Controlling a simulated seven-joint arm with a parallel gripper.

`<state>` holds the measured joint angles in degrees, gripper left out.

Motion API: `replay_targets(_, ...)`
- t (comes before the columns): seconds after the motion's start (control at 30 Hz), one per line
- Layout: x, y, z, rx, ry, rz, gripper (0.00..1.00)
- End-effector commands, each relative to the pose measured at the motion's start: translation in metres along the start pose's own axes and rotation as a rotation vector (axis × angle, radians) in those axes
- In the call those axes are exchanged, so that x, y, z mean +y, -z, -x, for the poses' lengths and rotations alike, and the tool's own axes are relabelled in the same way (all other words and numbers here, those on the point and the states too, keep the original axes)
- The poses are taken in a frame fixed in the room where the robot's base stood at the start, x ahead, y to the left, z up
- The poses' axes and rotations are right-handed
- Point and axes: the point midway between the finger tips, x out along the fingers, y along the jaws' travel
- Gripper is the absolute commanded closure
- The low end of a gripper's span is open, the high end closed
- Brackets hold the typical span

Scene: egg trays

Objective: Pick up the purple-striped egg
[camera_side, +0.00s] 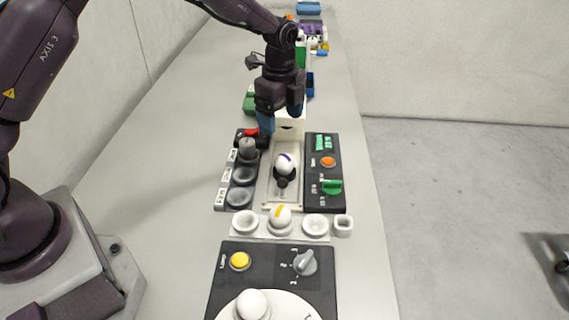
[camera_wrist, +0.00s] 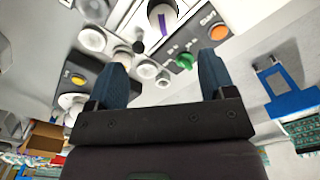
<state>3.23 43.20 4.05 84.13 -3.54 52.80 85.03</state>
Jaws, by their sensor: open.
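The purple-striped egg (camera_side: 285,163) is white with a purple band. In the side view it rests on a dark support in a pale tray (camera_side: 267,190) between two black panels. It also shows at the top edge of the wrist view (camera_wrist: 161,18), partly cut off. My gripper (camera_side: 285,130) has blue fingers and hangs above and behind the egg in the side view, apart from it. In the wrist view my gripper (camera_wrist: 164,65) is open, with nothing between its fingers.
A yellow-striped egg (camera_side: 281,216) sits in a row of white cups in front. A white egg (camera_side: 253,304) is on a round plate. A black panel with dark round wells (camera_side: 242,176) is left; one with an orange button (camera_side: 328,161) is right.

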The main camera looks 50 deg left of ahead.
Motion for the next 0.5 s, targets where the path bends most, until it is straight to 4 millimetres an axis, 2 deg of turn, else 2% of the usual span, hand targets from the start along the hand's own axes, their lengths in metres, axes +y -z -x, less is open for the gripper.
replay_targets(0.1, 0.001, 0.0, -0.025, -0.002, -0.006, 0.001, 0.24)
replay_targets(0.23, 0.001, 0.0, -0.048, -0.002, -0.004, 0.003, 0.24)
replay_targets(0.5, 0.0, 0.001, -0.07, -0.001, 0.0, 0.003, 0.24)
